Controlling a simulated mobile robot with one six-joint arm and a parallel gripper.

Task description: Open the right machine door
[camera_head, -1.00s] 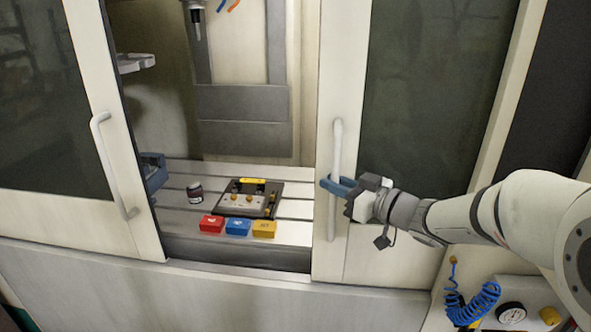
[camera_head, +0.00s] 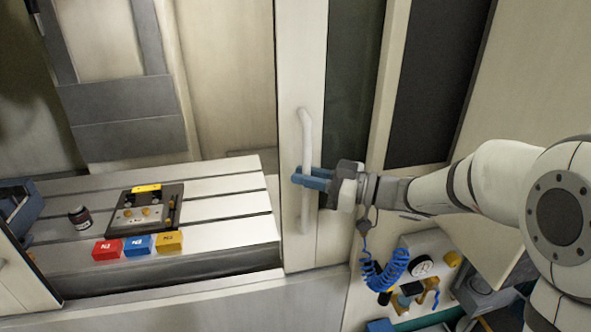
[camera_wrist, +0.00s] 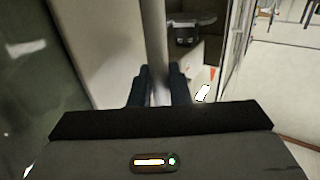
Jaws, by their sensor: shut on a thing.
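The right machine door (camera_head: 301,60) is a cream panel with a dark window, standing well to the right so the machine's opening is wide. Its white vertical bar handle (camera_head: 306,130) is on the door's left part. My gripper (camera_head: 299,177), with blue fingers, is shut on the handle around its middle. In the wrist view the handle (camera_wrist: 156,45) runs between the two dark fingers (camera_wrist: 158,88). The fingers hide a short part of the bar.
Inside, the slotted bed (camera_head: 225,185) carries a mould base (camera_head: 145,210), a dark jar (camera_head: 80,217) and red, blue and yellow blocks (camera_head: 138,245). A blue coiled hose (camera_head: 385,270) and gauge (camera_head: 420,266) are below my arm. The left door's edge shows at lower left.

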